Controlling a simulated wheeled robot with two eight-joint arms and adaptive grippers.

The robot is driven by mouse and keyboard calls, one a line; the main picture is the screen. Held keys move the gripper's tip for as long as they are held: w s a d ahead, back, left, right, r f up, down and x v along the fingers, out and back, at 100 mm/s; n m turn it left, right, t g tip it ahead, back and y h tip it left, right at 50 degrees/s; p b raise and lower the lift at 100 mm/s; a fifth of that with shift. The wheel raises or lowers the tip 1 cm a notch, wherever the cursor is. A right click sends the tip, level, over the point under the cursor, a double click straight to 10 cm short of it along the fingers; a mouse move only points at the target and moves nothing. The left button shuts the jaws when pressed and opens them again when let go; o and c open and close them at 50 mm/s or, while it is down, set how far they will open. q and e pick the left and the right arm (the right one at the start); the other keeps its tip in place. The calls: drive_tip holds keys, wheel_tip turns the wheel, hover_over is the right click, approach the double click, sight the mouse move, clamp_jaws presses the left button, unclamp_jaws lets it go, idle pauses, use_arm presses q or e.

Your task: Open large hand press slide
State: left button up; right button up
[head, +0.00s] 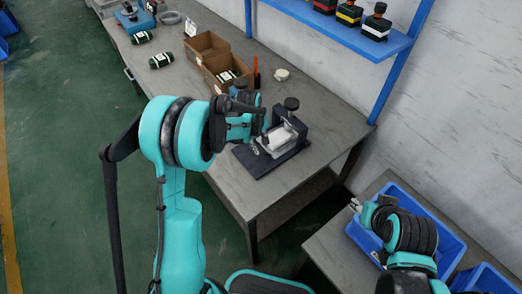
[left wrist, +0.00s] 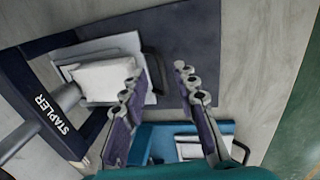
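The large hand press (head: 284,138) stands on the grey workbench, with a dark base and a pale slide (head: 279,140). In the left wrist view its dark frame (left wrist: 38,108) reads "STAPLER", the slide (left wrist: 105,80) is a white block on a pale plate, and a dark handle (left wrist: 157,68) sticks out from it. My left gripper (left wrist: 157,68) is open, its two fingertips on either side of the handle; I cannot tell whether they touch it. In the head view the left gripper (head: 262,140) is beside the press. My right gripper (head: 356,205) is small, over the blue bin's edge.
A blue-teal device (left wrist: 155,138) with a pale plate and dark handle lies close to my left fingers. Cardboard boxes (head: 205,46) and black-green parts (head: 161,60) are farther back on the workbench (head: 335,125). A blue bin (head: 447,248) stands at right, a blue shelf (head: 345,32) above.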

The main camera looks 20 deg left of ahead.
use_arm(q)
drive_tip(key=shift+w+d+f, duration=0.1)
drive_tip(key=shift+f, duration=0.55)
drive_tip(key=shift+w+d+f, duration=0.1)
drive_tip(key=shift+f, duration=0.5)
